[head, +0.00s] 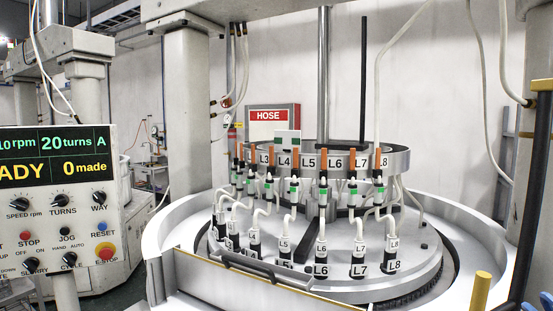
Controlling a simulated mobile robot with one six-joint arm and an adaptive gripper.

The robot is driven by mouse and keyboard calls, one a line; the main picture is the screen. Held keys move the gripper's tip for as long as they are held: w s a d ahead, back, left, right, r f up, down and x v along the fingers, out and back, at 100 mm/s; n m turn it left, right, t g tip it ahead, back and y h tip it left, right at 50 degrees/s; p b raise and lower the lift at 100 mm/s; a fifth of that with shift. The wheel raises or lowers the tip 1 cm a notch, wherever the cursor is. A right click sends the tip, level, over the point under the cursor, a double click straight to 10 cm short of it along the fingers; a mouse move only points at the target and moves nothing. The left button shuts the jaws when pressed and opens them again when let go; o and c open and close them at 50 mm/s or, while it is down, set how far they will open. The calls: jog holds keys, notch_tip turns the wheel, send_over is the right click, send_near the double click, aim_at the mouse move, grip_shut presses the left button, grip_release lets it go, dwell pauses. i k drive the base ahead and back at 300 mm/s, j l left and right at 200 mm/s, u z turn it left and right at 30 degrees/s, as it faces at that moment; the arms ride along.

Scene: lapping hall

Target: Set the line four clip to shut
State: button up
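The line four clip (268,187) appears to be the small white, green and black fitting on the hose above the lower L4 post (250,238). I cannot tell whether it is open or shut. An upper L4 label (284,161) is on the grey ring (400,159). Similar fittings hang in a row on the neighbouring lines, with orange upright parts above them. The L5 clip (292,190) is just to its right. My gripper is not in view.
A control panel (60,215) stands at left, its display partly cut off, reading "0 made". A red HOSE box (272,117) is on the back wall. A dark handrail (262,268) crosses in front of the round plate (420,262). A yellow-topped post (480,291) stands front right.

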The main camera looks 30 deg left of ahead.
aim_at(271, 156)
jog(key=i+j, duration=0.1)
jog(key=j, duration=0.35)
jog(key=i+j, duration=0.1)
jog(key=j, duration=0.35)
jog(key=i+j, duration=0.1)
jog(key=j, duration=0.35)
jog(key=i+j, duration=0.1)
jog(key=j, duration=0.35)
